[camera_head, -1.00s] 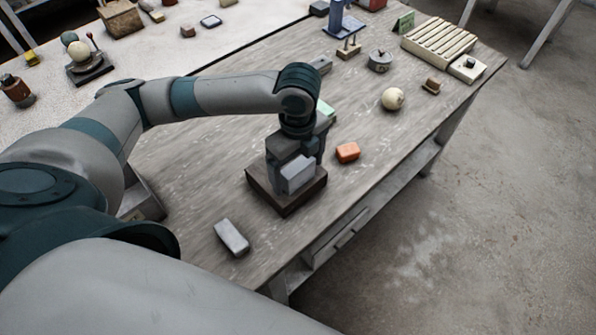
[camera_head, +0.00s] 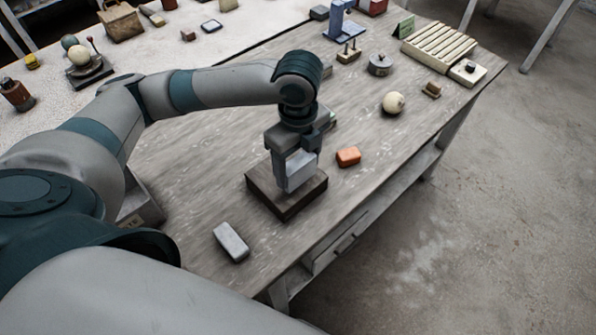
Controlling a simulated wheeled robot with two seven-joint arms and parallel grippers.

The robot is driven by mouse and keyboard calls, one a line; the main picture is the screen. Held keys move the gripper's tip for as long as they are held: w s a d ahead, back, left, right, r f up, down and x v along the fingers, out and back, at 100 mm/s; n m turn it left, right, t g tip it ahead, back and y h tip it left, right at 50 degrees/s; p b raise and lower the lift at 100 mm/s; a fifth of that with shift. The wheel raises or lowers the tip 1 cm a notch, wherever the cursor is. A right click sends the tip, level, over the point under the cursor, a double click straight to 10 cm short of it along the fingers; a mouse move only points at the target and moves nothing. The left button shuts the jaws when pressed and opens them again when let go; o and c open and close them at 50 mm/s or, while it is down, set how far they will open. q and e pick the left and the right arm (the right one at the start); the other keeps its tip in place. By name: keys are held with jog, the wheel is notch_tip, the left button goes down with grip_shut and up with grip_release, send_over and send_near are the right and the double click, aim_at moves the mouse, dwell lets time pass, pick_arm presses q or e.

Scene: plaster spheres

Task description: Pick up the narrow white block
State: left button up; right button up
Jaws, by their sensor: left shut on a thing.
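My left gripper (camera_head: 297,178) is above the dark wooden base (camera_head: 265,193) near the front edge of the table. It is shut on a narrow pale block (camera_head: 301,172), which looks like the narrow white block. The fingers partly cover this block, and I cannot tell whether its lower end touches the base. A separate light grey block (camera_head: 231,241) lies on the table in front of the base. My right gripper is not in view.
An orange block (camera_head: 348,156) lies just right of the base. A cream sphere (camera_head: 393,102), a grey lidded pot (camera_head: 380,65) and a slatted rack (camera_head: 438,42) stand farther back. The wooden table (camera_head: 190,160) is bare left of the base.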

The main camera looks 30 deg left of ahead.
pick_arm(q)
jog(key=w+d+r+b, duration=0.3)
jog(key=w+d+r, duration=0.3)
jog(key=d+r, duration=0.2)
jog(key=shift+w+d, duration=0.35)
jog(key=shift+d, duration=0.5)
